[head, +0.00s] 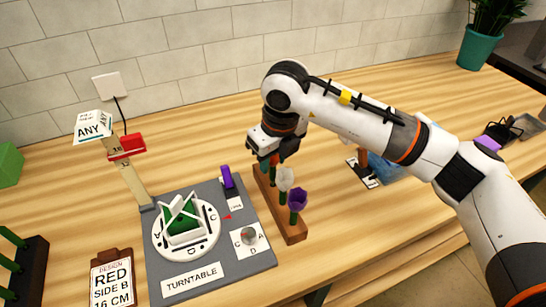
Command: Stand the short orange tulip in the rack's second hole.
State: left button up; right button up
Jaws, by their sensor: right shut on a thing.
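The wooden rack (296,236) runs away from me right of the turntable board. A purple tulip (298,200) stands upright at its near part, and a white tulip (286,179) stands behind it. My right gripper (268,161) is over the rack's far part, pointing down, just beyond the white tulip. It is shut on the orange tulip, of which only a little orange shows between the fingers. The gripper hides most of that tulip and the far holes, so I cannot tell whether its stem is in a hole. My left gripper is not in view.
The grey turntable board (163,270) holds a white round plate with a green and white holder. A measuring post with a red block (133,146) stands behind. A design card (111,282) and a dark rack (32,275) are at left.

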jog(key=shift+f+b, duration=0.35)
jog(key=shift+b, duration=0.2)
dwell(0.5)
dwell(0.7)
jog(key=o, duration=0.7)
jog(key=shift+o, duration=0.2)
jog(key=shift+r, duration=0.15)
jog(key=shift+s+d+r+p, duration=0.15)
jog(key=shift+r+p, duration=0.25)
jog(key=shift+r, duration=0.65)
jog(key=shift+s+d+r+p, duration=0.15)
jog(key=shift+r+p, duration=0.25)
jog(key=shift+r, duration=0.6)
jog(key=shift+s+d+r+p, duration=0.15)
jog(key=shift+r+p, duration=0.25)
jog(key=shift+r, duration=0.65)
jog(key=shift+a, duration=0.1)
